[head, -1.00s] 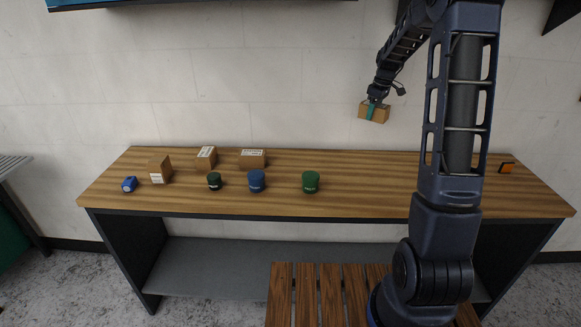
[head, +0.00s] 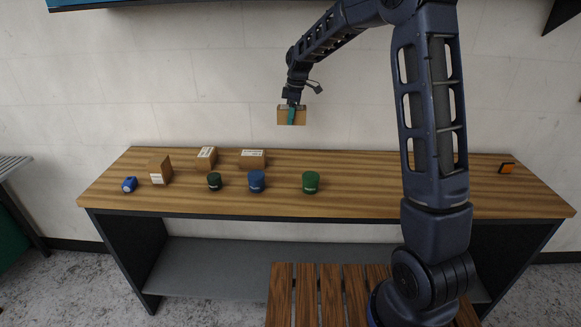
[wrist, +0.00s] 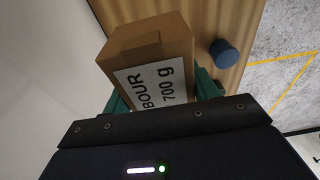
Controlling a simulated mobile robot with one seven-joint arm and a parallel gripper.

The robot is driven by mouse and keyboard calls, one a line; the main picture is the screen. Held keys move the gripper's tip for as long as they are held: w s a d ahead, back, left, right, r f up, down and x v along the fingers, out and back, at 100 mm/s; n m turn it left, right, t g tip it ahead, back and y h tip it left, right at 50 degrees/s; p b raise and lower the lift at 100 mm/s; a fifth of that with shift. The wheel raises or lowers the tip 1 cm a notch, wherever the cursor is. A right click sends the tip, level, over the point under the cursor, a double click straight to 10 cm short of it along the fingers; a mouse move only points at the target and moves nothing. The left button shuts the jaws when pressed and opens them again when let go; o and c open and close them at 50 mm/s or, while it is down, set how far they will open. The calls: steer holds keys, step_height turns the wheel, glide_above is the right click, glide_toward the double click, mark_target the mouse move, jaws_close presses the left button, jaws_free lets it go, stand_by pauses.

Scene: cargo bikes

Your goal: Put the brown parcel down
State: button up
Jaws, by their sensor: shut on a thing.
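The brown parcel (head: 284,116) is held in the air above the back of the wooden bench, near the wall. My gripper (head: 292,115) is shut on it, with teal fingers on its sides. In the wrist view the parcel (wrist: 148,52) fills the space between the fingers and shows a white label reading "BOUR 700 g". It hangs clear of the bench top (head: 365,190).
On the bench stand several other brown boxes (head: 253,159), a green tub (head: 310,182), a blue tub (head: 257,181), a dark tub (head: 214,182) and a small blue item (head: 129,184). An orange-and-black item (head: 507,168) lies far right. The bench's middle right is clear.

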mark_target(289, 166)
steer(key=shift+s+a+f, duration=0.1)
steer(key=shift+a+f, duration=0.1)
step_height(289, 166, down, 20)
steer(key=shift+r, duration=0.25)
stand_by(0.4)
steer(key=shift+f, duration=0.15)
steer(key=o, duration=1.5)
steer(key=r, duration=0.4)
steer(key=d+r, duration=0.1)
steer(key=r, duration=0.3)
steer(key=d+r, duration=0.1)
steer(key=r, duration=0.3)
steer(key=shift+r, duration=0.1)
